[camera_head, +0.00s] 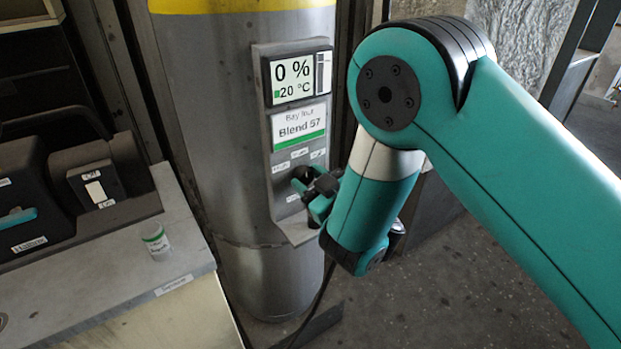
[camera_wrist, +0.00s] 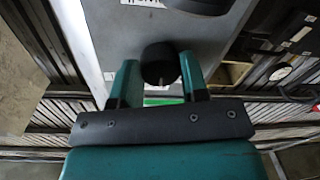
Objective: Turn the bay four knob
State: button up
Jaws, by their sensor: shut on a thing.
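The bay four panel (camera_head: 265,110) is on a grey cylinder (camera_head: 200,120). Its display (camera_head: 299,78) reads 0 % and 20 °C, and a label below it reads "Bay four Blend 57". The black knob (camera_wrist: 160,64) shows in the wrist view between my gripper's two teal fingers. My gripper (camera_wrist: 158,82) is shut on the knob, with a finger on each side. In the head view my gripper (camera_head: 312,190) is at the lower part of the panel, and my arm and fingers hide most of the knob. The knob's pointer direction cannot be told.
A counter (camera_head: 110,262) stands at the left, with a small white cup (camera_head: 156,241) with a green band near its edge. A dark machine with a switch box (camera_head: 97,185) sits behind the cup. The floor (camera_head: 450,290) right of the cylinder is clear.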

jog(key=n+p, duration=0.1)
jog(key=n, duration=0.4)
jog(key=shift+p, duration=0.3)
jog(key=n, duration=0.5)
jog(key=shift+h, duration=0.4)
jog(key=o, duration=0.9)
